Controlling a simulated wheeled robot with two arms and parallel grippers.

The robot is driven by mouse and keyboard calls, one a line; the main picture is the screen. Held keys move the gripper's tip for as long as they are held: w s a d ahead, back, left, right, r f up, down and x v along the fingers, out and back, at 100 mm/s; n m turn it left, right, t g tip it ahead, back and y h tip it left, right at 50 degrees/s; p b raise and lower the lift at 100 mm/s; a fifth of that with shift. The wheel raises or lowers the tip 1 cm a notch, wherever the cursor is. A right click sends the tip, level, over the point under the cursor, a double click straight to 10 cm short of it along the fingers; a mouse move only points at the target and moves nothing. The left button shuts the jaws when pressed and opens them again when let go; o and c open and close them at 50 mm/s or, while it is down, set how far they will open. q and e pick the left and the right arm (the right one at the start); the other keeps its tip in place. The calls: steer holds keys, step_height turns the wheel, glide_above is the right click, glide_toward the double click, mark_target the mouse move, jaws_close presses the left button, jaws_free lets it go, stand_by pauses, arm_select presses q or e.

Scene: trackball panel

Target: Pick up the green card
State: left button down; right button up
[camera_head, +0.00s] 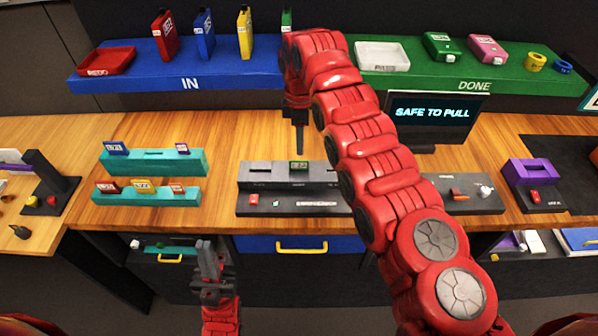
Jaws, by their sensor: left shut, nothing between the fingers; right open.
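A small green card (299,165) stands in the slot of a dark grey reader block (262,174) at the middle of the wooden counter. My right gripper (299,150) points down just above and behind the green card, seen edge-on. It is open and not closed on the card. My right arm hides the right part of the reader block. My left gripper (207,250) is shut and empty, low in front of the counter.
Teal racks (183,161) with blue, red and yellow cards stand to the left. A blue IN shelf (130,79) and a green DONE shelf (520,80) hold objects at the back. A screen (433,112) reads "SAFE TO PULL". A purple holder (530,172) stands at right.

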mark_target(299, 162)
steer(key=f, duration=0.1)
steer(key=f+p, duration=0.1)
steer(key=shift+s+f, duration=0.2)
steer(key=shift+f, duration=0.4)
steer(key=shift+w+a+f+p, duration=0.1)
steer(key=shift+w+f+p, duration=0.1)
steer(key=shift+f+p, duration=0.95)
step_height(299, 162, down, 2)
steer(key=shift+a+f, duration=0.1)
steer(key=shift+f, duration=0.45)
jaws_close()
